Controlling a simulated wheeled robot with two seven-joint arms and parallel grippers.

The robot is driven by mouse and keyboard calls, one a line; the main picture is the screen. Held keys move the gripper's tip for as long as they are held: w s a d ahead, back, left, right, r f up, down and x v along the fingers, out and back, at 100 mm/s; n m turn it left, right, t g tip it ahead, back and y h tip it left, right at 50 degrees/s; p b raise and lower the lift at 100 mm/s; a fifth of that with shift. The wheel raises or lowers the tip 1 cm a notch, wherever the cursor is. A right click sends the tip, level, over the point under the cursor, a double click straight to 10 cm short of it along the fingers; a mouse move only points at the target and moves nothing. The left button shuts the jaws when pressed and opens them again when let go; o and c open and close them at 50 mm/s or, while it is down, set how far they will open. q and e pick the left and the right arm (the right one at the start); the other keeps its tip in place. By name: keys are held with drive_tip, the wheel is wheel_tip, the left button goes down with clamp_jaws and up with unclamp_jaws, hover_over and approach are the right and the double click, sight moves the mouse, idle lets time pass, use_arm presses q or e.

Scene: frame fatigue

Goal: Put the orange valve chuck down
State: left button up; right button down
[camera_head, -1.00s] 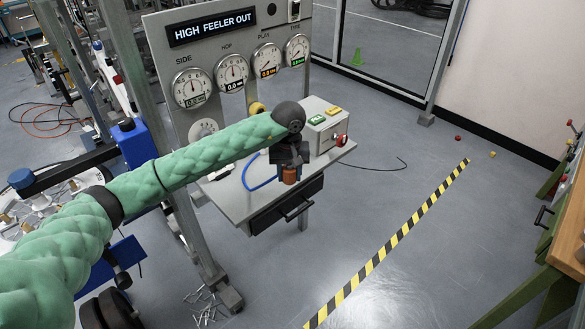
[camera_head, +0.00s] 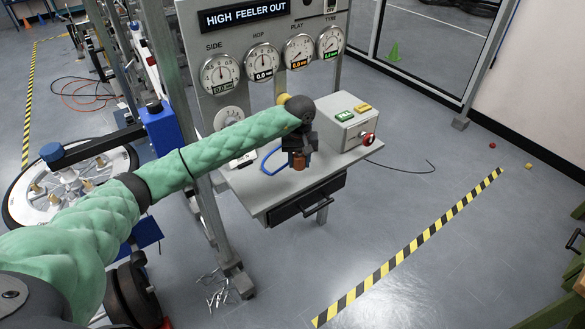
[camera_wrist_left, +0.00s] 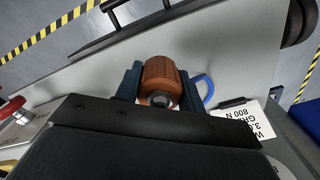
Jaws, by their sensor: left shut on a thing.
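The orange valve chuck (camera_head: 299,162) is a small ribbed orange-brown cylinder with a metal nut at its end. My left gripper (camera_head: 300,152) comes in from the left and is shut on the chuck. In the left wrist view the chuck (camera_wrist_left: 160,80) sits between the two dark fingers. The chuck is over the grey shelf (camera_head: 255,195) of the gauge stand, near its front edge. I cannot tell whether it touches the shelf. My right gripper is not in view.
A control box (camera_head: 345,125) with green and yellow buttons and a red knob stands at the shelf's right. The gauge panel (camera_head: 235,45) rises behind. A drawer with a black handle (camera_head: 310,205) is below. A white label (camera_wrist_left: 255,122) lies near the hose. Open floor lies right.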

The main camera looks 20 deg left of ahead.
sight(292, 175)
use_arm(q)
drive_tip(key=w+a+f, duration=0.2)
drive_tip(key=a, duration=0.1)
drive_tip(key=shift+f, duration=0.7)
wheel_tip(292, 175, down, 2)
drive_tip(key=shift+s+f, duration=0.1)
drive_tip(key=shift+f, duration=0.3)
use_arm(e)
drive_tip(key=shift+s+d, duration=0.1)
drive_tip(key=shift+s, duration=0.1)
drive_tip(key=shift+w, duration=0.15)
